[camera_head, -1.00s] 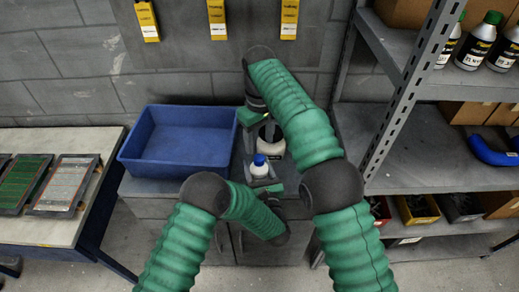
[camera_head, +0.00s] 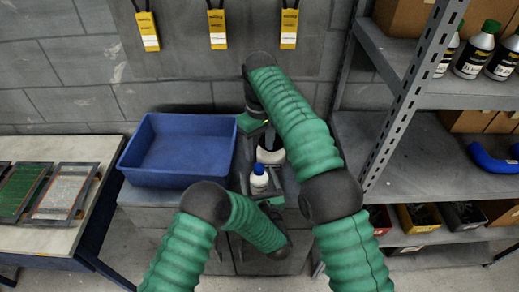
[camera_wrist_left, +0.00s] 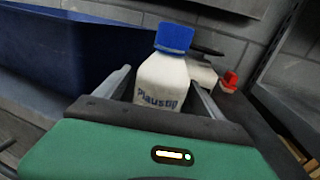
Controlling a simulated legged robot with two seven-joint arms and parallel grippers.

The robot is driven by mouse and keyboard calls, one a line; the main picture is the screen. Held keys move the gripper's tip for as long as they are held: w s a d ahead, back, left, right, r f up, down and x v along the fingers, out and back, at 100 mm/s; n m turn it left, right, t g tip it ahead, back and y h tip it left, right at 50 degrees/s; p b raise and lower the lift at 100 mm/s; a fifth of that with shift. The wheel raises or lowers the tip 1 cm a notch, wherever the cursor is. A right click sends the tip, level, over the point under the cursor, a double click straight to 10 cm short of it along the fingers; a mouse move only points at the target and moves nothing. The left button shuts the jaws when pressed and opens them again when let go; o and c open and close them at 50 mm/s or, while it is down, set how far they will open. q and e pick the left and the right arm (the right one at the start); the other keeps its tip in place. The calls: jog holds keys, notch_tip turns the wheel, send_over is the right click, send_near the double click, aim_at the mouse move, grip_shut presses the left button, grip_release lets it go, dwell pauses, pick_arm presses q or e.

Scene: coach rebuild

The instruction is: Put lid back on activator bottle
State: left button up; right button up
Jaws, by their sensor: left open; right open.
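A white bottle with a blue cap (camera_head: 259,179) stands upright on the grey bench; its printed label shows in the left wrist view (camera_wrist_left: 162,82). My left gripper (camera_head: 262,192) is low at this bottle. In the wrist view its open fingers (camera_wrist_left: 164,92) are on either side of the bottle, with no clear grip on it. A second, wider white container (camera_head: 270,155) with a dark top stands just behind. My right gripper (camera_head: 262,127) is open above and behind that container, partly hidden by its own arm. I cannot tell which container is the activator.
A blue bin (camera_head: 180,150) stands at the left on the bench. A small red object (camera_wrist_left: 230,80) lies behind the bottle in the wrist view. A metal shelf (camera_head: 410,120) with dark bottles stands at the right. A table with framed panels (camera_head: 65,190) is at the left.

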aim_at(260, 166)
notch_tip(260, 166, down, 3)
jog(key=b, duration=0.2)
jog(key=shift+b, duration=0.3)
pick_arm(q)
jog(key=v, duration=1.5)
jog(key=shift+s+d, duration=0.2)
jog(key=shift+s, duration=0.15)
